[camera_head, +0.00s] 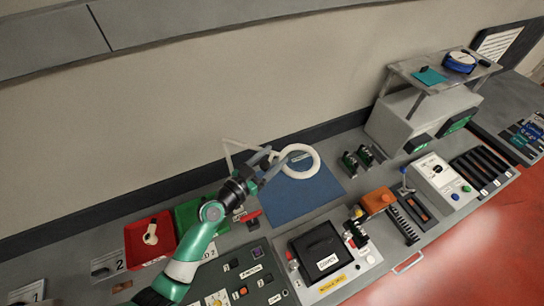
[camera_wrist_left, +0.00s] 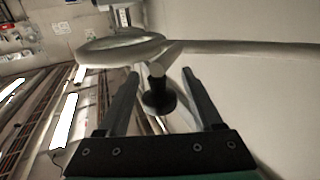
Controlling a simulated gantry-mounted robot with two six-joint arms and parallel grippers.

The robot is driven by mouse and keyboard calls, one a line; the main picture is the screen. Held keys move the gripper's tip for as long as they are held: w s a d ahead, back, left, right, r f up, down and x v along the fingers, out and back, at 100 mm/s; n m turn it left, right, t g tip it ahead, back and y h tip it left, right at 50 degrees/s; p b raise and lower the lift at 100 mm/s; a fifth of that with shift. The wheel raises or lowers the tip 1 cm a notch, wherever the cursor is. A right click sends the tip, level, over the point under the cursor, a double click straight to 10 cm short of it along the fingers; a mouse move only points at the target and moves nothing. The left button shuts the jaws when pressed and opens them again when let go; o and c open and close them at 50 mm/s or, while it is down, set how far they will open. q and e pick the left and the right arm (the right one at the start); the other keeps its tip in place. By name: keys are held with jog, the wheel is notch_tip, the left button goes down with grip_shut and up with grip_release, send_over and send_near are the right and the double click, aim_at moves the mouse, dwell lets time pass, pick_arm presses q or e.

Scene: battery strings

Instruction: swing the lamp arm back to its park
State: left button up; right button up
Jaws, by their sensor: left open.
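The lamp has a white ring head (camera_head: 316,153) over the blue mat, and its thin white arm (camera_head: 228,155) runs off to the left near the wall. In the left wrist view the ring (camera_wrist_left: 92,45) is at upper left and the lamp arm (camera_wrist_left: 250,47) stretches right. A dark knob (camera_wrist_left: 158,100) hangs below their joint. My left gripper (camera_head: 268,164) is beside the ring. In the wrist view its open fingers (camera_wrist_left: 160,78) stand on either side of the knob, with gaps visible. The lamp's park is not identifiable. My right gripper is not in view.
The blue mat (camera_head: 305,195) lies below the lamp. A red bin (camera_head: 140,254) and a green bin (camera_head: 187,214) stand at left. A black-lidded device (camera_head: 318,246) is in front. A grey cabinet (camera_head: 400,122) stands at right. The wall is close behind.

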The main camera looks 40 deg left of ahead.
pick_arm(q)
grip_shut()
dwell(0.3)
dwell(1.1)
